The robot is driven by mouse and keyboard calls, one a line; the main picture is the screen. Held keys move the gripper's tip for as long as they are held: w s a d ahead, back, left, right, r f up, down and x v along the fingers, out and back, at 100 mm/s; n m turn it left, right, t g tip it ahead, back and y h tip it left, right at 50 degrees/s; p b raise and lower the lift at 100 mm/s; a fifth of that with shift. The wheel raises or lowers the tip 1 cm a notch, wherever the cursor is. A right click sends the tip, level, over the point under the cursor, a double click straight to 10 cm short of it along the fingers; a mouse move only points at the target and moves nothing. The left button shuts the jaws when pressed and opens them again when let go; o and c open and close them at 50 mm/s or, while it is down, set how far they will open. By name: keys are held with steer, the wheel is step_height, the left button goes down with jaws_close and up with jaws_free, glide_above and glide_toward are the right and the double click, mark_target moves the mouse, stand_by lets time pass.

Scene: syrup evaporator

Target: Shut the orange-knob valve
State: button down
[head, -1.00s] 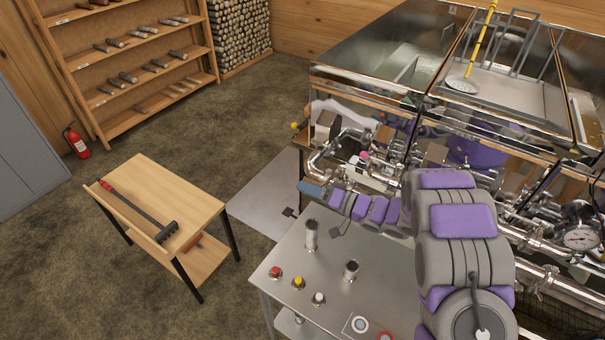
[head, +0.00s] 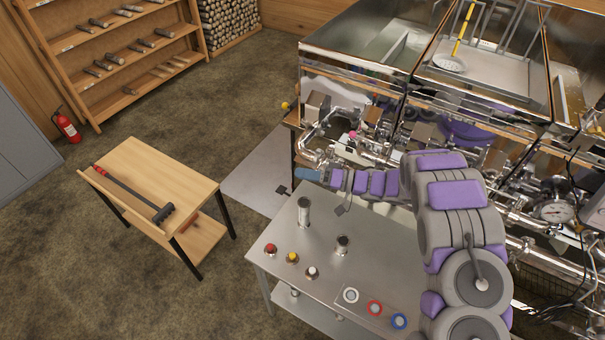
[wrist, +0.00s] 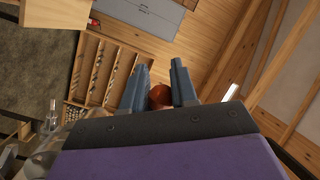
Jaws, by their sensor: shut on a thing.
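An orange-red round knob (wrist: 160,96) sits between the two blue-grey fingers of my gripper (wrist: 157,88) in the wrist view. The fingers are shut on it, one on each side, and hide part of it. In the head view my gripper (head: 308,174) is at the left end of the evaporator's pipework, beyond the steel table. The orange knob cannot be made out there. The valve's body and stem are not clear in either view, so I cannot tell how far it is turned.
A pink knob (head: 352,134) and a yellow knob (head: 285,105) show near the evaporator (head: 375,50). A steel table (head: 330,255) with several coloured caps stands below my arm. A wooden side table (head: 180,175) holds a long-handled tool.

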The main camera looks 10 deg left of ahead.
steer(key=c, duration=1.3)
jaws_free()
steer(key=shift+w+d+r, duration=0.2)
steer(key=shift+w+r, duration=0.2)
steer(key=shift+o, duration=1.4)
steer(key=shift+w+d+f, duration=0.1)
steer(key=shift+d, duration=0.05)
steer(key=shift+o, duration=0.6)
steer(key=shift+d, duration=0.15)
steer(key=shift+f, duration=0.1)
steer(key=shift+s, duration=0.2)
